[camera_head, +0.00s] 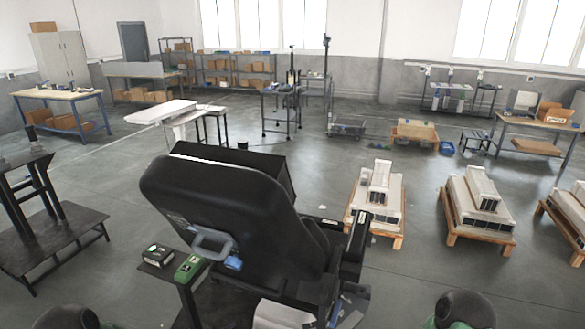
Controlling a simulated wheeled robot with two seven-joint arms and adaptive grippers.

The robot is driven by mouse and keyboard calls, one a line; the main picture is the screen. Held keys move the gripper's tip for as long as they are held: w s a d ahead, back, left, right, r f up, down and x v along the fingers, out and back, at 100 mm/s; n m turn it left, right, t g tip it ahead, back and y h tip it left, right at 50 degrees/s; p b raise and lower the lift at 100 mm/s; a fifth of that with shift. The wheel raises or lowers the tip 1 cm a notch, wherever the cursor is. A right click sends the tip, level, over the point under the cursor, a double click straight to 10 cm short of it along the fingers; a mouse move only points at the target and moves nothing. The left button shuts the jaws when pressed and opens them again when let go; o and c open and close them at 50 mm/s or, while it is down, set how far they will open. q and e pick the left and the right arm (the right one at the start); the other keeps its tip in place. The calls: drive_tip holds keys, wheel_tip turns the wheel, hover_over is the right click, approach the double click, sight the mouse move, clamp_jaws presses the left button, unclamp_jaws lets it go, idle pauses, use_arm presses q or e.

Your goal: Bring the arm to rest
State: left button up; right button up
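Neither of my grippers shows in the head view. Two dark rounded parts, which look like links of my own arms, show at the bottom edge, one at the left and one right of centre. The rest of both arms is out of the picture, so how they are posed cannot be seen. No object is seen in either hand.
A large black seat-like body (225,215) with a grey handle stands close in front. A small stand beside it bears a green device (188,268). A dark metal frame (58,245) is at left. Pallets with pale columns (480,205) stand at right. Open floor lies between.

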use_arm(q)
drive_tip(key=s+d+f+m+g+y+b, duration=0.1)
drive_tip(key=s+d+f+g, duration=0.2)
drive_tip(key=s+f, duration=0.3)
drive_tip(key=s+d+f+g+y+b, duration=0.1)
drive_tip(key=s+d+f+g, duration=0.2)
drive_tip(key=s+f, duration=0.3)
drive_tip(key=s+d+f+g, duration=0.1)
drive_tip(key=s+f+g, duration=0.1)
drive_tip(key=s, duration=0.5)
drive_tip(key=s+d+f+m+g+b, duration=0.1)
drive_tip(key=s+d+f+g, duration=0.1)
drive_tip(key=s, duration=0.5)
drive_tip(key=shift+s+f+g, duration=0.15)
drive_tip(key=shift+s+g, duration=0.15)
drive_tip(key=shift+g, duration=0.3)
